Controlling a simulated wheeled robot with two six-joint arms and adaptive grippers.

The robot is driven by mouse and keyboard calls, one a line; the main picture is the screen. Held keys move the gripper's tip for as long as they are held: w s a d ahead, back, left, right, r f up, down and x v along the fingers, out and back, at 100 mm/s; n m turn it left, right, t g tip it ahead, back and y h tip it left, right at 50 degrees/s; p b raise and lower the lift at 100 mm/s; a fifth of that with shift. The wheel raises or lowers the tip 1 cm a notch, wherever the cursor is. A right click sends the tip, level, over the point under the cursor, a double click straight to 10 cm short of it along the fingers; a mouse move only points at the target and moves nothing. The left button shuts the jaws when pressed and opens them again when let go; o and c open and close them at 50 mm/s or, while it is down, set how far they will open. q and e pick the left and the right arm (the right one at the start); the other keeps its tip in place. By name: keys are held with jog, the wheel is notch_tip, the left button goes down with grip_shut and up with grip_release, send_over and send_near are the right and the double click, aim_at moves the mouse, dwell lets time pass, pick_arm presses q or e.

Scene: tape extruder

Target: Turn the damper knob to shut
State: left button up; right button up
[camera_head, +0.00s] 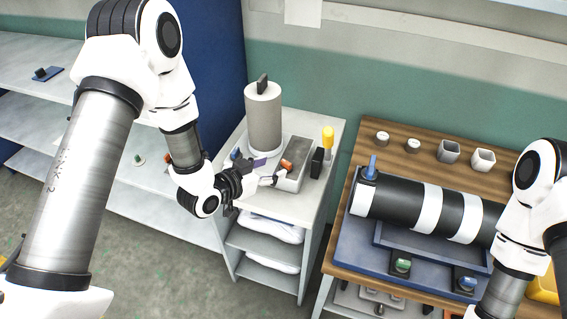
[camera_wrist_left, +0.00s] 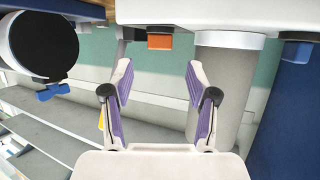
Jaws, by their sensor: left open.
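Several knobs are in view, and I cannot tell for certain which is the damper knob. An orange knob-like block (camera_head: 287,165) sits on the grey box on the white cabinet; an orange block shows in the left wrist view (camera_wrist_left: 159,42), beyond the fingertips. A dark upright handle (camera_head: 262,83) tops the grey cylinder (camera_head: 263,118). My right gripper is outside the head view.
The white cabinet (camera_head: 327,152) also bears a yellow-topped tool (camera_head: 327,141) and a black block (camera_head: 317,163). The wooden bench (camera_head: 368,124) holds the barrel (camera_head: 403,197), small cups, a green knob (camera_head: 402,265) and another blue knob (camera_head: 467,283). Grey shelves (camera_head: 150,205) stand left.

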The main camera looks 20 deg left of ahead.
aim_at(284, 163)
pick_arm(q)
jog(key=x, duration=0.6)
jog(key=shift+s+f+p, duration=0.1)
jog(key=shift+p, duration=0.25)
grip_shut()
